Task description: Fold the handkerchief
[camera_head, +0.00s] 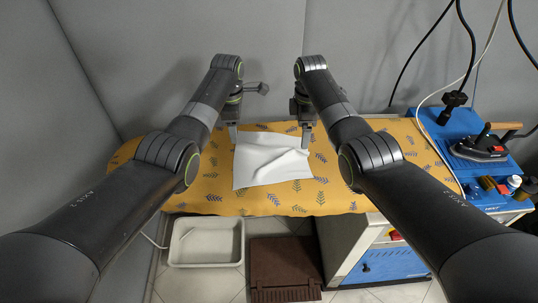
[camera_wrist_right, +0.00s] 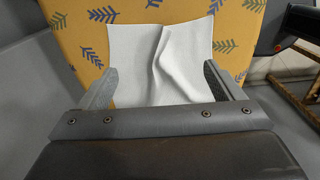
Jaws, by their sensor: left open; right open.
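A white handkerchief (camera_head: 268,162) lies on the yellow leaf-patterned ironing board (camera_head: 225,201). It is spread out, with a raised wrinkle running across it toward its right side. My left gripper (camera_head: 233,136) is at the cloth's upper left corner, its fingers pointing down. My right gripper (camera_head: 306,136) is at the cloth's upper right edge. In the right wrist view the handkerchief (camera_wrist_right: 140,60) shows between and beyond the two spread fingers of my right gripper (camera_wrist_right: 165,88), with a ridge down its middle. Both grippers are open, and I cannot tell whether they touch the cloth.
A blue ironing unit (camera_head: 450,135) with an iron (camera_head: 480,147) and bottles (camera_head: 514,182) stands at the right. Cables hang above it. A white tray (camera_head: 207,241) and a brown crate (camera_head: 285,262) sit on the floor below. Grey walls are close behind the board.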

